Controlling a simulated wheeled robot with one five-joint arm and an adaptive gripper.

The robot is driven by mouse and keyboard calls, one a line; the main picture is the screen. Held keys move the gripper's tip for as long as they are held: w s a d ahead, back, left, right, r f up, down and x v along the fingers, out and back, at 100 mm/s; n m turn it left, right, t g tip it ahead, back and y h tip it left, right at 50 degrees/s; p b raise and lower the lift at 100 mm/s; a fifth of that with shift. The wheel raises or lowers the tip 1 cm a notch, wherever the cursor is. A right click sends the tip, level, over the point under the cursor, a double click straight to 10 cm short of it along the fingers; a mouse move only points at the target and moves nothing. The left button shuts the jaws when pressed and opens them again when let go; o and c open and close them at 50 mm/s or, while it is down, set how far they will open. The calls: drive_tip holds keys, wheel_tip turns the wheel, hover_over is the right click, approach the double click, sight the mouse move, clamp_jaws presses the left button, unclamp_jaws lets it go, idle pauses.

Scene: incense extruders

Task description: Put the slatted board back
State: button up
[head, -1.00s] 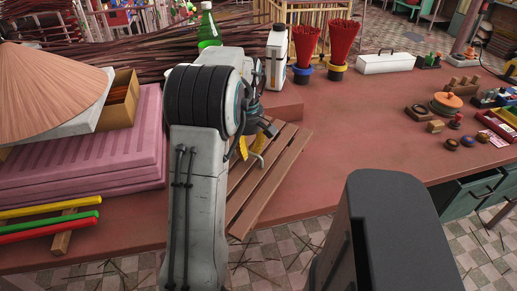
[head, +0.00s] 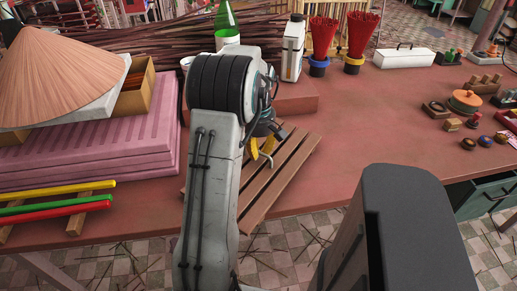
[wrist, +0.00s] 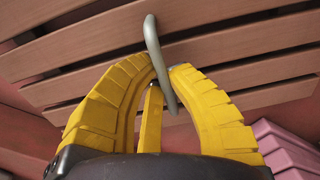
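The slatted board (head: 281,178), made of brown wooden slats with gaps, lies on the red-brown table (head: 370,135) and its front corner reaches out over the near edge. My gripper (head: 266,153) is over its left part, and my arm hides some of that side. In the wrist view the slats (wrist: 100,35) fill the upper part, and a grey metal loop handle (wrist: 155,48) stands out from them. My gripper's yellow fingers (wrist: 168,72) are curled in, with their tips on both sides of the handle, closed around it.
Pink stacked slabs (head: 90,160) with a conical straw hat (head: 60,70) stand at left, near yellow, green and red rods (head: 60,206). A green bottle (head: 227,22) and white canister (head: 293,50) stand behind my arm. The table right of the board is clear.

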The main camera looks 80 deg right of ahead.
sight(257, 159)
drive_tip(key=o, duration=0.4)
drive_tip(key=shift+f, duration=0.2)
wheel_tip(257, 159, up, 7)
drive_tip(key=shift+w+d+r, duration=0.15)
drive_tip(key=shift+w+r, duration=0.05)
drive_tip(key=shift+w, duration=0.05)
